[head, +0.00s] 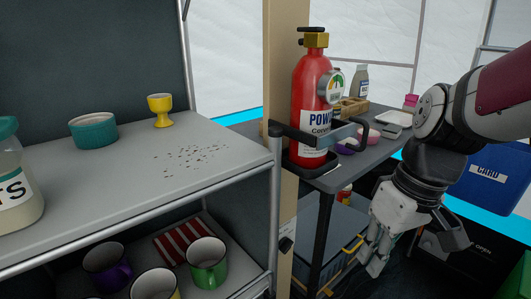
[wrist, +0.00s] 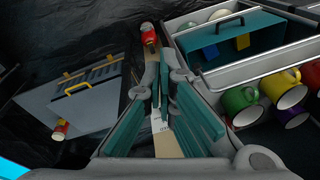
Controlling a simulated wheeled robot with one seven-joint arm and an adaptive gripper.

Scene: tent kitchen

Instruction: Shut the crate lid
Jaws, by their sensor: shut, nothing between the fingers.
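A grey crate (head: 335,238) with yellow edging sits low under the dark table in the head view, partly hidden by the table leg and post.
A red fire extinguisher (head: 312,95) stands by the post above the table (head: 335,175). The shelf rack (head: 120,205) at left holds mugs (head: 208,260) below.

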